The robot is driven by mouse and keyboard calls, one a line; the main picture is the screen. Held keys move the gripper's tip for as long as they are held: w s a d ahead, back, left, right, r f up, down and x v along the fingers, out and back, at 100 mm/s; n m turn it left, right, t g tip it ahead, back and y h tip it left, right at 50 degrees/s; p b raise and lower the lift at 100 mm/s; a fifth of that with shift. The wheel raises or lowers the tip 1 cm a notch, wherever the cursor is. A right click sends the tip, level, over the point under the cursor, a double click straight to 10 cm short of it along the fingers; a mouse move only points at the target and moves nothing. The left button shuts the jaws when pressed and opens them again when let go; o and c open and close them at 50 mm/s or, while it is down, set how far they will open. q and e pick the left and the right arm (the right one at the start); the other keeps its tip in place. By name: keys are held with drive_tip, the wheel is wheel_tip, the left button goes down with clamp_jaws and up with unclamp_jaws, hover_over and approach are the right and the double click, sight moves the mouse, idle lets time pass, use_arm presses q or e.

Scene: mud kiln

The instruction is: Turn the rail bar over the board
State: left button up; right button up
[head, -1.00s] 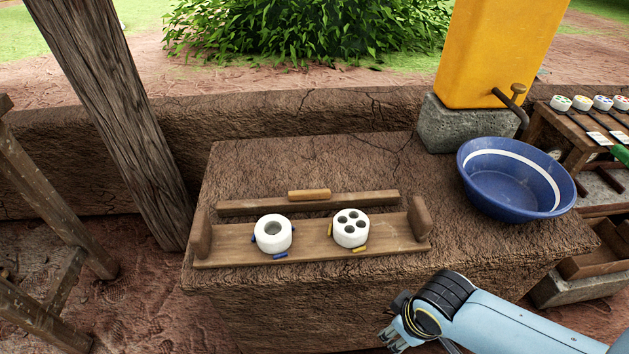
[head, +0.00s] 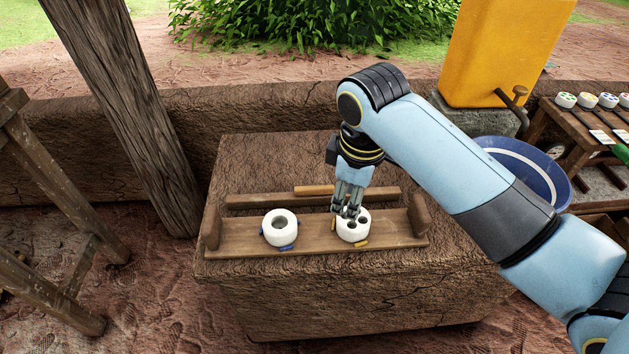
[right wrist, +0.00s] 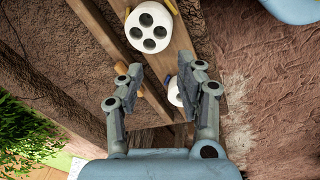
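The wooden board (head: 392,232) lies on the mud block, with a raised end piece at each side. A white round piece with one large hole (head: 280,224) stands on its left half. A white round piece with several holes (head: 352,231) stands on its right half; my fingers partly cover it. The rail bar (head: 255,201) lies along the board's back side, with a lighter wooden grip (head: 313,190) on it. My right gripper (head: 345,213) points down over the board, open and empty. In the right wrist view its fingers (right wrist: 168,78) are apart, the left one near the grip.
A blue basin (head: 530,165) stands at the right, partly behind my right arm. A yellow container (head: 500,50) with a tap is behind it. A wooden post (head: 125,95) rises at the left. The mud block's front is clear.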

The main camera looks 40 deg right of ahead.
sight(314, 187)
drive_tip(key=w+d+r+n+g, duration=0.15)
drive_tip(key=w+n, duration=0.35)
drive_tip(key=w, duration=0.7)
drive_tip(key=shift+y, duration=0.3)
wheel_tip(314, 187, down, 10)
drive_tip(key=b, duration=0.3)
drive_tip(key=shift+w+a+f, duration=0.15)
drive_tip(key=shift+c, duration=0.2)
clamp_jaws()
